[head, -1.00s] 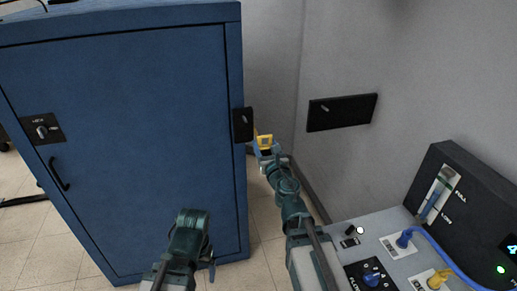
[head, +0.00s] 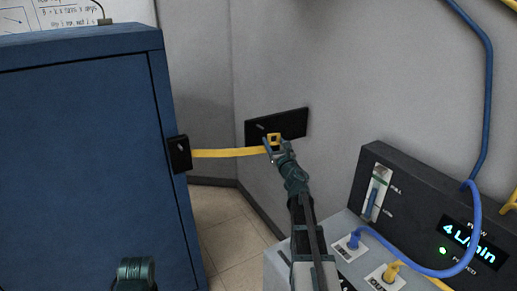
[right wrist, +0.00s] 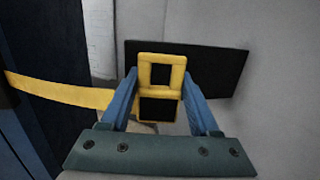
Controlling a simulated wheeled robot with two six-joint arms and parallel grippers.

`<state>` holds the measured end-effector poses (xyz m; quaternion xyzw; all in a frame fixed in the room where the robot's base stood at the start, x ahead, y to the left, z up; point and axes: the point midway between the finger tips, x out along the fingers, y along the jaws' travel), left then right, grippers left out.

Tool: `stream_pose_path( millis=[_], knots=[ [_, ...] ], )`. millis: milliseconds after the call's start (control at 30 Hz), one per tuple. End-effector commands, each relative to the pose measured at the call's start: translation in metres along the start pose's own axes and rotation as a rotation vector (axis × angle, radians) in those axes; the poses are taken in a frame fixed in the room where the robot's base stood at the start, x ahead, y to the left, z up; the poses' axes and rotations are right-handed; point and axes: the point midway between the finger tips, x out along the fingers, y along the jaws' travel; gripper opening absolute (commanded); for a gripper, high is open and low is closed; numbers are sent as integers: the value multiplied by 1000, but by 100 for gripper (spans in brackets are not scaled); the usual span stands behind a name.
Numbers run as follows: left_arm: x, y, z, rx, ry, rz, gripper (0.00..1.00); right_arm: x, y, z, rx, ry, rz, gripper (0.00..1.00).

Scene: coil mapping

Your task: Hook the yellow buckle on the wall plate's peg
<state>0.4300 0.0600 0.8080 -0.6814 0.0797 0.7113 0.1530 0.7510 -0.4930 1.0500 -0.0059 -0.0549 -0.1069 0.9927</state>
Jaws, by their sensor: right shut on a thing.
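The yellow buckle (head: 274,136) is a square frame with an open window. My right gripper (head: 272,149) is shut on it, and the right wrist view shows a blue finger on each side of the buckle (right wrist: 161,93). A yellow strap (head: 225,153) runs taut from the buckle to a black holder (head: 179,154) on the cabinet's edge. The black wall plate (head: 290,125) is just behind the buckle. Its small peg (head: 262,127) shows up and left of the buckle in the head view. In the right wrist view I cannot make out the peg.
The blue cabinet (head: 75,165) stands at the left. A flow unit (head: 420,215) with a lit display, blue and yellow hoses and a grey top stands at the lower right. Between them lies open tiled floor (head: 235,245).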

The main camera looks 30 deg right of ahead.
Motion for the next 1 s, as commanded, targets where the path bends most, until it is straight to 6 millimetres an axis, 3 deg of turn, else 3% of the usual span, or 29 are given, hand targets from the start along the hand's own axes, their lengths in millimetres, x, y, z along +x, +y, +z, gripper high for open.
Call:
stream_pose_path(
  millis=[167,467,1000],
  knots=[
    [1,0,0,0,0,0,86,2,-12,0,-3,-6,-8,7],
    [1,0,0,0,0,0,86,6,-11,0,-3,-7,-8,7],
    [1,0,0,0,0,0,86,41,-2,-4,-3,-6,-8,7]
  ],
)
